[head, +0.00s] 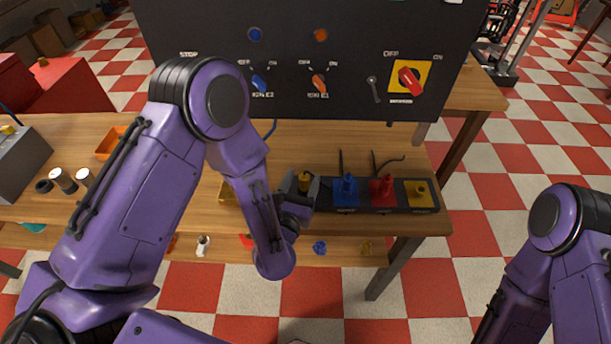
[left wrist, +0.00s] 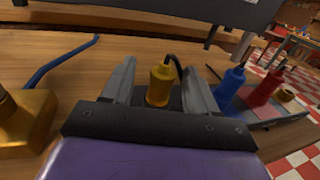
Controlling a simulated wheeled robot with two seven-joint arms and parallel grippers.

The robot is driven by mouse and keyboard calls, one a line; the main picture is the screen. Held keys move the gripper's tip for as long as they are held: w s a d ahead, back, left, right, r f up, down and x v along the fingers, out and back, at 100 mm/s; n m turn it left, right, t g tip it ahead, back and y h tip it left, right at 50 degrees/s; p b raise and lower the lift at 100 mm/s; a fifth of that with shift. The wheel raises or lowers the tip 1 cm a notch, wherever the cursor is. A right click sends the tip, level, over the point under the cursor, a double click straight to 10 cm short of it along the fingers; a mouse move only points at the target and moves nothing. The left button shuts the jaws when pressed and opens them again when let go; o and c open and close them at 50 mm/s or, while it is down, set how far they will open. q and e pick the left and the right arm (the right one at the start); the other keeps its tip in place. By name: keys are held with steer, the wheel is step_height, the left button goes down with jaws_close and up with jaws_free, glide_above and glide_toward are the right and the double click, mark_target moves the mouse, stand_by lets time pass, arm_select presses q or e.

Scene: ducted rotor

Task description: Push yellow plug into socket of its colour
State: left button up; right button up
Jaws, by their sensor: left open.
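The yellow socket (head: 420,192) is at the strip's right end and holds no plug. It also shows in the left wrist view (left wrist: 287,94). My right gripper is not in view.
A blue plug (head: 345,190) and a red plug (head: 382,190) stand on the strip between the yellow plug and yellow socket. A dark switch panel (head: 300,50) rises behind. A gold block (left wrist: 25,120) lies left of my gripper. An orange bin (head: 108,143) is farther left.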

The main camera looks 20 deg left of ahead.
arm_select(q)
steer(key=w, duration=0.2)
steer(key=shift+w+d+r+p, duration=0.1)
steer(key=shift+w+r+p, duration=0.15)
steer(key=shift+w+p, duration=0.15)
steer(key=shift+w+f, duration=0.1)
steer(key=shift+w, duration=0.05)
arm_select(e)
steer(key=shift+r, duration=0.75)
arm_select(q)
jaws_close()
